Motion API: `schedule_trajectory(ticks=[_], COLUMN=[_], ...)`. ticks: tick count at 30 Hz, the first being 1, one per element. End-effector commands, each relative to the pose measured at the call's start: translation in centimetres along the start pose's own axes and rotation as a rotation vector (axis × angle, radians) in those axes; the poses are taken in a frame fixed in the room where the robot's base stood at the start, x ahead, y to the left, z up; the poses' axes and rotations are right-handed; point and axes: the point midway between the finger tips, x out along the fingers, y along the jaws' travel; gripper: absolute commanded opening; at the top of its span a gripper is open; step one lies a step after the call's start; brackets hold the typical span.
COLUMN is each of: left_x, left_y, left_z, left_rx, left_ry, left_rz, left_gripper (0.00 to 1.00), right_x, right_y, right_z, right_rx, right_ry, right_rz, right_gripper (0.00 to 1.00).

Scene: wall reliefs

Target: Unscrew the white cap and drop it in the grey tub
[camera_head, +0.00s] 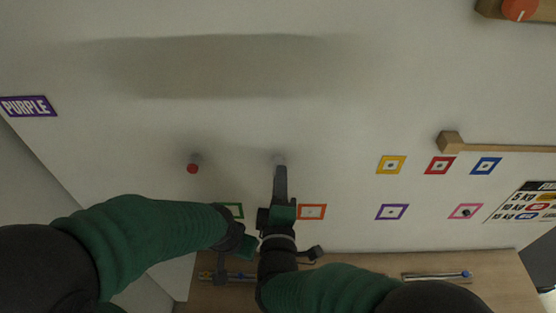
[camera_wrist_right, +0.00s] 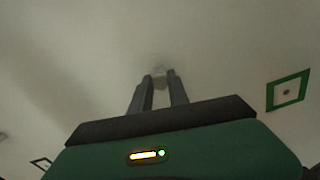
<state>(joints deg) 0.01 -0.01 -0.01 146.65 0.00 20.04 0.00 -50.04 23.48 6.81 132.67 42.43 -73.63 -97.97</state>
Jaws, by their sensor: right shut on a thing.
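The white cap (camera_head: 279,159) shows as a small pale knob on the white wall, at the tip of my right gripper (camera_head: 280,170). In the right wrist view, the two fingers of my right gripper (camera_wrist_right: 159,82) are shut on the white cap (camera_wrist_right: 160,76), with the pale wall right behind it. I cannot tell how far the cap is turned. My left gripper (camera_head: 232,265) is lower left of the right one, away from the cap; whether its fingers are open is unclear. I see no grey tub in either view.
A red knob (camera_head: 193,167) sticks out left of the cap. Coloured square frames, such as a yellow one (camera_head: 391,165), sit to the right. A wooden ledge (camera_head: 350,285) with a slider rail (camera_head: 436,275) runs below. A wooden bar (camera_head: 500,148) is at the right.

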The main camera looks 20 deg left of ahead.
Motion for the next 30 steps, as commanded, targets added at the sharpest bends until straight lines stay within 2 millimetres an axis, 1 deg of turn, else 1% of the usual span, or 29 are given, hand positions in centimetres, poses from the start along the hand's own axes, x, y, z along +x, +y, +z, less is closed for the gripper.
schedule_trajectory(ticks=[1, 4, 5, 6, 9, 10, 12, 13, 21, 23, 27, 30], left_x=[0.2, 0.1, -0.4, -1.3, -3.7, -4.0, -4.0, -3.9, -3.6, -3.6, -3.6, -3.7], left_y=[0.0, 0.0, 0.0, 0.0, 0.0, 0.0, 0.0, 0.0, 0.0, 0.0, 0.1, 0.2], left_z=[0.1, 0.1, 0.0, -0.2, -0.8, -0.9, -0.9, -0.9, -0.9, -0.8, -0.8, -1.1], left_rx=[0.000, 0.000, 0.000, 0.000, 0.000, -0.001, -0.001, -0.001, 0.000, 0.000, 0.002, 0.004], left_ry=[-0.001, -0.001, -0.002, -0.002, -0.001, -0.003, -0.001, -0.001, 0.000, -0.003, -0.001, 0.005], left_rz=[0.000, 0.000, 0.000, 0.000, 0.000, 0.000, 0.000, 0.000, 0.000, 0.000, 0.001, 0.002], left_gripper=[0.23, 0.23, 0.23, 0.23, 0.23, 0.23, 0.23, 0.23, 0.23, 0.23, 0.23, 0.23], right_x=[-0.1, -0.1, -0.1, -0.2, -0.2, -0.3, -0.2, -0.2, -0.2, -0.2, -0.3, -0.3], right_y=[-0.6, -0.5, -0.2, 0.1, 0.5, 0.4, -0.1, -0.2, -0.4, -0.4, -0.3, -0.2], right_z=[-0.2, -0.2, -0.2, -0.3, -0.4, -0.4, -0.2, -0.2, -0.3, -0.4, -0.5, -0.5], right_rx=[-0.001, -0.007, -0.028, -0.082, -0.286, -0.338, -0.427, -0.445, -0.473, -0.557, -0.816, -0.897], right_ry=[0.006, 0.006, 0.006, 0.007, 0.009, 0.010, 0.009, 0.009, 0.013, 0.014, 0.015, 0.015], right_rz=[-0.010, -0.011, -0.011, -0.013, -0.015, -0.016, -0.013, -0.012, -0.010, -0.009, -0.007, -0.007], right_gripper=[0.00, 0.00, 0.00, 0.00, 0.00, 0.00, 0.00, 0.00, 0.00, 0.00, 0.00, 0.00])
